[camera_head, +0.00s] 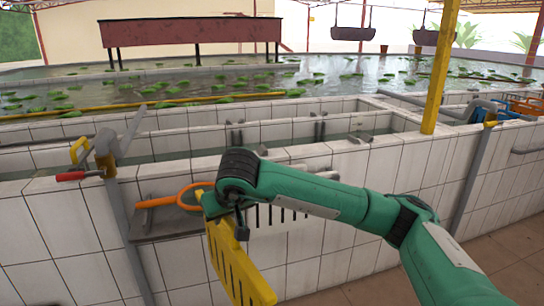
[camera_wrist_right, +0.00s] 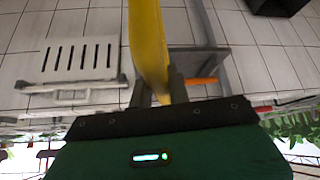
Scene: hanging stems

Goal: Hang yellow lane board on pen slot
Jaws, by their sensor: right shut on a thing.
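The yellow lane board (camera_head: 238,262) is a slotted plate held in front of the white tiled tank wall, tilted in the head view. My right gripper (camera_head: 215,205) is shut on its upper end; the wrist hides part of the grip. In the right wrist view the board (camera_wrist_right: 148,40) shows nearly edge-on between the fingers (camera_wrist_right: 167,88). Pairs of dark upright guides, which look like pen slots, stand on the tank walls, one at the left (camera_head: 234,135) and one farther right (camera_head: 319,130). The board is apart from both. My left gripper is out of view.
A white slotted board (camera_wrist_right: 80,60) is against the wall beside the yellow one. A grey ledge (camera_head: 165,222) with an orange-handled tool (camera_head: 190,196) juts out from the wall. A grey post (camera_head: 108,150) stands left; a yellow pole (camera_head: 440,70) rises right.

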